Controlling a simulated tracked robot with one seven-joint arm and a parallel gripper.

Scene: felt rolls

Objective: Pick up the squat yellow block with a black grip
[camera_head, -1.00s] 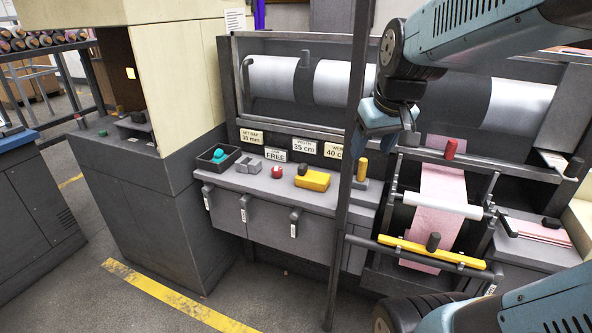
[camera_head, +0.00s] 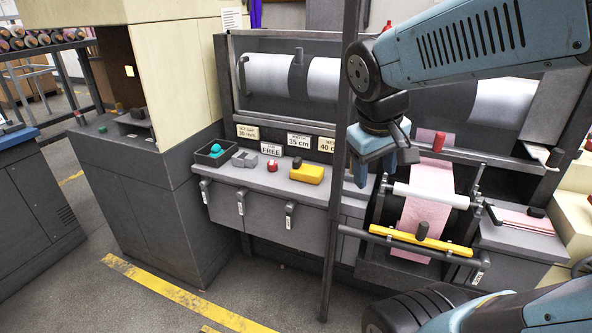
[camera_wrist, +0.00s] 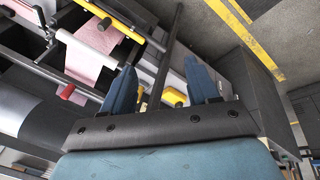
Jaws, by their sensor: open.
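The squat yellow block (camera_head: 311,174) lies on the grey ledge in the head view, with its black grip (camera_head: 297,162) at its left end. My gripper (camera_head: 376,172) is open and empty, fingers down, to the right of the block and apart from it, beyond the dark upright post. In the wrist view my gripper's two blue fingers (camera_wrist: 160,72) stand spread. Patches of yellow show near and between them; I cannot tell whether one is the block.
The dark post (camera_head: 340,190) stands between block and gripper in the picture. A red-topped knob (camera_head: 272,166), a grey notched piece (camera_head: 244,159) and a black tray (camera_head: 215,153) share the ledge. A yellow bar (camera_head: 420,242) crosses the pink felt (camera_head: 425,212) at right.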

